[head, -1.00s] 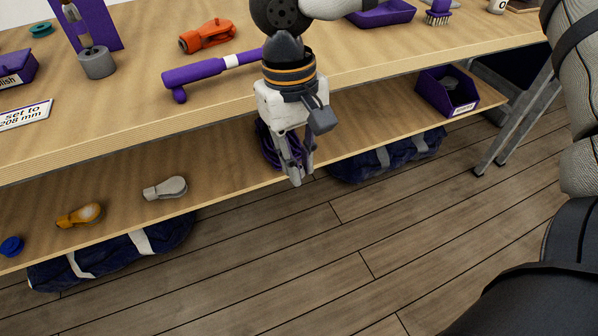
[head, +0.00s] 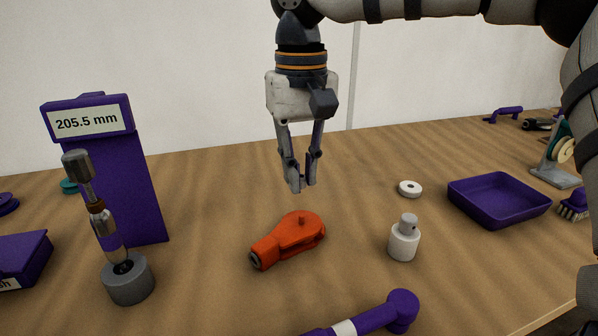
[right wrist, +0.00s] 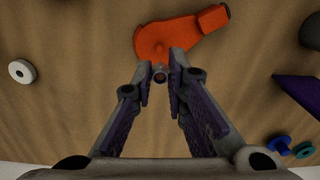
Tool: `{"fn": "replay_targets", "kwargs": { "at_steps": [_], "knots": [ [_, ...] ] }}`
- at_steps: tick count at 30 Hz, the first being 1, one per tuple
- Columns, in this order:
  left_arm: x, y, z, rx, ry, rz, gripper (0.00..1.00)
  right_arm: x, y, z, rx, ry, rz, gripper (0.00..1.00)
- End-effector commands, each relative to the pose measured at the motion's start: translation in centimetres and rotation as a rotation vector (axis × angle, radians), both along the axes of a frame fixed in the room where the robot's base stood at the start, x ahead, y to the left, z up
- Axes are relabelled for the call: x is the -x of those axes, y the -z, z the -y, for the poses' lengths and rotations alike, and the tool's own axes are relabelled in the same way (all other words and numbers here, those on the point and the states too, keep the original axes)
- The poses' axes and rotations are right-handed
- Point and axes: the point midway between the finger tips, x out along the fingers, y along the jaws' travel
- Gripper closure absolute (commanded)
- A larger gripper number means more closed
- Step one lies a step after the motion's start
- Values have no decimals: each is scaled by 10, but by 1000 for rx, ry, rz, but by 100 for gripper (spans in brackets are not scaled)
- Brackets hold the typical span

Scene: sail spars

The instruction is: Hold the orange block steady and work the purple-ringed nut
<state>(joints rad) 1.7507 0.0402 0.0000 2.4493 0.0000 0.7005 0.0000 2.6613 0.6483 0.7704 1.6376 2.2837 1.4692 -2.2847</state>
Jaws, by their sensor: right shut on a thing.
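The orange block (head: 290,238) lies on the table, with a rounded end, a narrower socket end and a small peg on top. It also shows in the right wrist view (right wrist: 180,35). My right gripper (head: 300,186) points down above and behind it, apart from it in the head view. Its fingertips (right wrist: 160,80) are close together on a small round grey thing (right wrist: 160,76), mostly hidden. A metal fitting (head: 107,227) with a purple band leans in a grey round holder (head: 128,282); this band may be the purple-ringed nut. My left gripper is not in view.
A purple stand (head: 130,190) labelled 205.5 mm rises behind the fitting. A white ring (head: 410,188), a white cylinder (head: 403,242) and a purple tray (head: 500,219) stand to the right. A purple bar (head: 375,318) lies in front. The table behind the block is clear.

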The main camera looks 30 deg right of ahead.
Motion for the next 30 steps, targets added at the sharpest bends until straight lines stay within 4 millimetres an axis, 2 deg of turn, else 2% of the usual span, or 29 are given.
{"fn": "replay_targets", "kwargs": {
  "at_steps": [12,24,30],
  "knots": [
    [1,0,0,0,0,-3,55,1,0,0,-3,-1,0,100],
    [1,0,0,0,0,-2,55,1,38,0,0,0,-1,100],
    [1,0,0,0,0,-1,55,1,46,0,-1,0,0,100]
  ]
}}
